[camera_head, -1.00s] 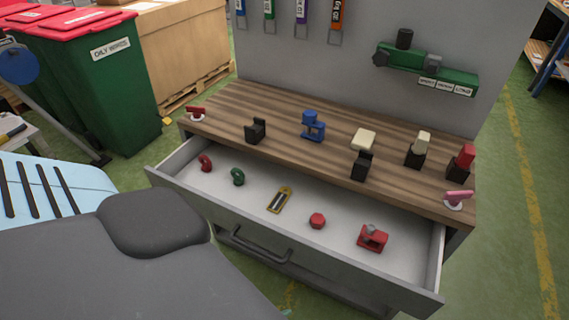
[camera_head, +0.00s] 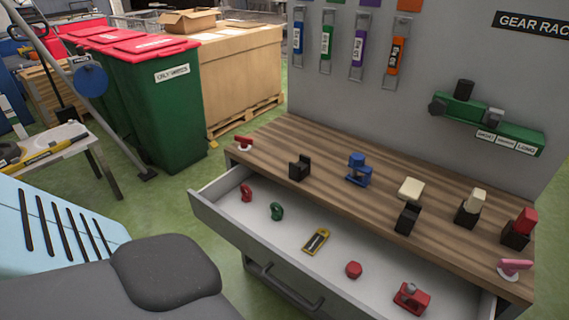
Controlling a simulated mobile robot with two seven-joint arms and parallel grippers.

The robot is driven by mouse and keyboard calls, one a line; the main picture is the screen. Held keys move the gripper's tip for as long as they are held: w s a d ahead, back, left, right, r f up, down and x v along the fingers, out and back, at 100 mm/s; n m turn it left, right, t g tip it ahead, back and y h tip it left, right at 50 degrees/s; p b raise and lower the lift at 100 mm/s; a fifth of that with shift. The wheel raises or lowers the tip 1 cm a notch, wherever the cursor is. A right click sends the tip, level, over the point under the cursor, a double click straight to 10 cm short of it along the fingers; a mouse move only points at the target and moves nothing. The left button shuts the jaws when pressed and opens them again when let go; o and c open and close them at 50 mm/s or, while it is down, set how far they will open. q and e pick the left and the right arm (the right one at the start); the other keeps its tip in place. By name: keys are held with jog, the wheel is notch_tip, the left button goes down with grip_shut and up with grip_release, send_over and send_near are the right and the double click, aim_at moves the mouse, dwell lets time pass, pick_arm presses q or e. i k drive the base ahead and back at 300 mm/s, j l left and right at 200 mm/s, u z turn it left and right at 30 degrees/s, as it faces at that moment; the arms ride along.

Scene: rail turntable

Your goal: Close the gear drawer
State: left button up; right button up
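The gear drawer (camera_head: 245,239) is pulled out from under the wooden workbench top (camera_head: 330,166), with its inside showing. In it lie a red hook-shaped part (camera_head: 246,192), a green hook-shaped part (camera_head: 277,211), a yellow-framed tool (camera_head: 316,241), a red round piece (camera_head: 354,269) and a red block-like part (camera_head: 411,298). The drawer's grey bar handle (camera_head: 285,292) is on its front, low in the picture. The drawer's near right corner is cut off by the lower edge. Neither of my grippers shows.
Small fixtures, including a blue one (camera_head: 359,171), stand on the benchtop. A grey back panel (camera_head: 420,65) rises behind it. A light-blue slotted body (camera_head: 52,222) and a dark rounded shape (camera_head: 165,272) fill the lower left. Green floor is free between the bins (camera_head: 165,110) and the drawer.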

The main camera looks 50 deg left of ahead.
aim_at(321, 279)
jog(key=i+l+u, duration=0.15)
jog(key=u, duration=1.1)
